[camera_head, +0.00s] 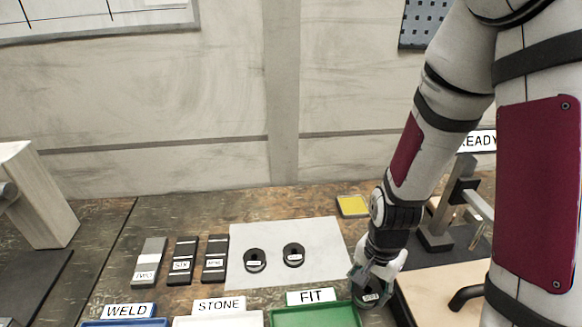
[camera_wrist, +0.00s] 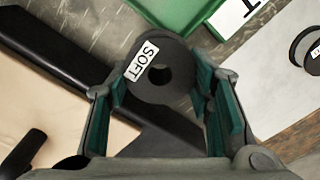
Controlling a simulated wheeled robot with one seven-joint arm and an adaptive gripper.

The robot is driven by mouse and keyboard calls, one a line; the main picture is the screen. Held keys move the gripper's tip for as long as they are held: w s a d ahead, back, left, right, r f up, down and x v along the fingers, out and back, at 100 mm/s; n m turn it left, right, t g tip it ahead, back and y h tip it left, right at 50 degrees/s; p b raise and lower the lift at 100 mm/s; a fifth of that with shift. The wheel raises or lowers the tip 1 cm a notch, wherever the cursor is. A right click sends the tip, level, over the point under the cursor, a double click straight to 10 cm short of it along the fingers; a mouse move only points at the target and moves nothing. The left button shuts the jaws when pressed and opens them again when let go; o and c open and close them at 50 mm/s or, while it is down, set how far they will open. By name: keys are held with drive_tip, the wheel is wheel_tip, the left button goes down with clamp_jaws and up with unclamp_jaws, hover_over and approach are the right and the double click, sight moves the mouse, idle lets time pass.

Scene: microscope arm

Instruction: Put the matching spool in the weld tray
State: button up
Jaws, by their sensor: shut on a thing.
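My gripper (camera_head: 372,274) is low at the right of the green tray and is shut on a dark spool (camera_head: 369,293). In the wrist view the spool (camera_wrist: 160,72) sits between the green fingers (camera_wrist: 162,95) and its label reads SOFT. Two other dark spools, a left one (camera_head: 255,260) and a right one (camera_head: 293,254), lie on a white sheet; their labels are too small to read. The blue weld tray (camera_head: 125,323) is at the bottom left, behind it a WELD sign (camera_head: 128,311). Most of that tray is cut off by the frame.
A white tray signed STONE (camera_head: 219,320) and a green tray signed FIT (camera_head: 312,316) stand between my gripper and the weld tray. Several labelled blocks (camera_head: 182,261) stand left of the white sheet (camera_head: 322,236). A yellow pad (camera_head: 352,206) lies behind it. A microscope-like stand (camera_head: 440,222) is at right.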

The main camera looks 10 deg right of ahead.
drive_tip(key=w+a+r+n, duration=0.2)
drive_tip(key=w+n, duration=0.8)
drive_tip(key=w, duration=0.5)
drive_tip(key=shift+r, duration=0.2)
